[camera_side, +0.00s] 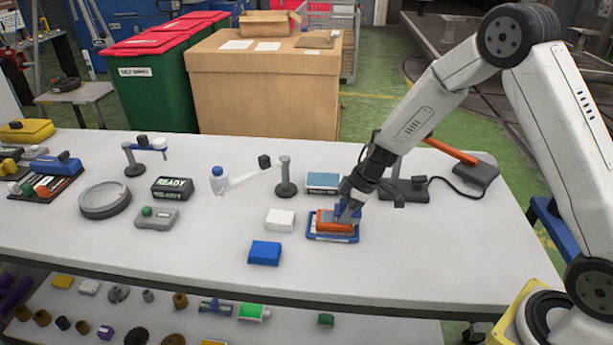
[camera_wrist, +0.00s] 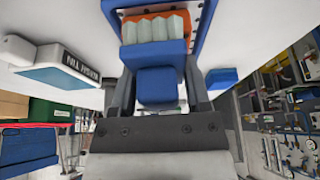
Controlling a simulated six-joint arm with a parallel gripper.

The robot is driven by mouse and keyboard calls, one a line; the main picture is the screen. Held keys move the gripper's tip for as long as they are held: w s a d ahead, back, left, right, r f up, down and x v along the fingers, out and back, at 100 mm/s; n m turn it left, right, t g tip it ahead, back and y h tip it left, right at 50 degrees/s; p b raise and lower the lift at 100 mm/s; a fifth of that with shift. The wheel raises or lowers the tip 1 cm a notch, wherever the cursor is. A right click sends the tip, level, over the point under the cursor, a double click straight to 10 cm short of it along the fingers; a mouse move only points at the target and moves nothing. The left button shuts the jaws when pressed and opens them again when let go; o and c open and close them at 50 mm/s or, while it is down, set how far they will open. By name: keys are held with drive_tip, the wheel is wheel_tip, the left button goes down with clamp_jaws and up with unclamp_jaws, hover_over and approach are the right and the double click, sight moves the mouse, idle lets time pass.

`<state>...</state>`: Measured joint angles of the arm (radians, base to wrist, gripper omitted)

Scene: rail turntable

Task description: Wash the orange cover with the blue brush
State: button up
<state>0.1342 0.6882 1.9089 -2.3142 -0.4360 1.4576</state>
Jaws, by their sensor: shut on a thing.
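The orange cover (camera_side: 328,224) lies in a blue-rimmed tray (camera_side: 331,239) on the white table. My gripper (camera_side: 348,211) is above the tray, shut on the blue brush. In the wrist view, the blue brush (camera_wrist: 155,55) sits between the fingers (camera_wrist: 158,88), with its pale bristles pointing toward the orange cover (camera_wrist: 155,13). The bristles look to be at or just above the cover; I cannot tell whether they touch. The brush and bristles hide part of the cover. The tray's blue rim also shows in the wrist view (camera_wrist: 206,18).
A blue block (camera_side: 265,253) and a white block (camera_side: 280,219) lie left of the tray. A blue-topped box (camera_side: 323,182) stands behind it. A grey post (camera_side: 285,180) with a white arm is farther left. The front right of the table is clear.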

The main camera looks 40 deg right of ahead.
drive_tip(key=shift+w+a, duration=2.4)
drive_tip(key=shift+a, duration=0.2)
drive_tip(key=shift+w+a+r, duration=0.1)
drive_tip(key=shift+w+r, duration=0.05)
wheel_tip(320, 180, up, 8)
